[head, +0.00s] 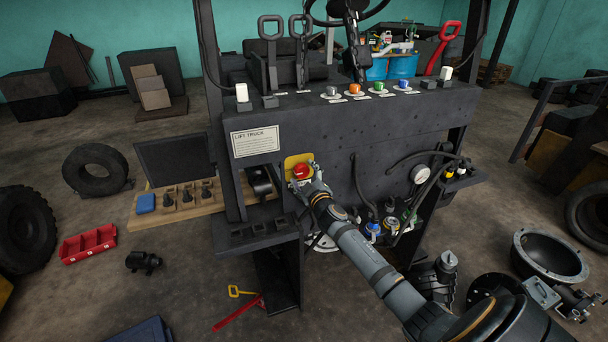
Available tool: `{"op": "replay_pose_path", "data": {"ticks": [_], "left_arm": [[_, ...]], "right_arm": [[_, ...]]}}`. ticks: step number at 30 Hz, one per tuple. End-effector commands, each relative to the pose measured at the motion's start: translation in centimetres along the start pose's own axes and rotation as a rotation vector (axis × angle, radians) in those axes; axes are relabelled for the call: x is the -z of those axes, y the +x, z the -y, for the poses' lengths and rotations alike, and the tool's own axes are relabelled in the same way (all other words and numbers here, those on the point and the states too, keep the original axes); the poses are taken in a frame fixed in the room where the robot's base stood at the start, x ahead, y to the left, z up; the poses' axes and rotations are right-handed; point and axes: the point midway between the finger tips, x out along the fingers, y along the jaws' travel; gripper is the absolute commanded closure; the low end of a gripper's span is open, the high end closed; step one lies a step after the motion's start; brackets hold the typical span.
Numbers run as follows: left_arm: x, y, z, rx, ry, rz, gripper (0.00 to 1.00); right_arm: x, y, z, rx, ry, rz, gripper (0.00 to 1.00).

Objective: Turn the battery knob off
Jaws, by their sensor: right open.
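The battery knob (301,171) is red and sits on a yellow plate (291,161) on the front of the dark forklift body (352,140). My right gripper (304,177) is at the knob, with its fingers open close around its lower side. I cannot tell whether the fingers touch the knob. The arm comes in from the lower right and hides part of the yellow plate. My left gripper is not in view.
A lift truck sign (255,140) is left of the knob. Hoses and a white gauge (420,174) are on the right. A wooden board (172,209) with black parts juts out at left.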

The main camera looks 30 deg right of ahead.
Motion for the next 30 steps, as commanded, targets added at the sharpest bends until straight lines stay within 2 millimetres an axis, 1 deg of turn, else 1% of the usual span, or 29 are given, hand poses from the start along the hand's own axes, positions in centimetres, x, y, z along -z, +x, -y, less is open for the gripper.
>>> {"op": "replay_pose_path", "data": {"ticks": [1,2,12,13,22,26,30], "left_arm": [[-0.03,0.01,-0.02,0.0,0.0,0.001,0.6],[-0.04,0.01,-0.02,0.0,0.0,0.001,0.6],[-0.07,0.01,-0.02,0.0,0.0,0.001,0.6],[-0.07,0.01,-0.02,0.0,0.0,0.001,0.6],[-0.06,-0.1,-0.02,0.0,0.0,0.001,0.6],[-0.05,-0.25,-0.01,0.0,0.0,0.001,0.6],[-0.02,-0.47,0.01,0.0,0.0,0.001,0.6]], "right_arm": [[-0.01,-0.01,0.0,0.0,0.0,0.0,0.3],[-0.02,-0.02,0.0,0.0,0.0,0.0,0.34],[-0.03,-0.04,-0.01,0.0,0.0,0.001,0.8],[-0.03,-0.04,-0.01,0.0,0.0,0.001,0.83],[-0.03,-0.05,-0.02,0.0,-0.042,0.001,0.83],[-0.03,-0.05,-0.04,0.001,-0.109,0.001,0.83],[-0.02,-0.05,-0.06,0.001,-0.217,0.002,0.83]]}}
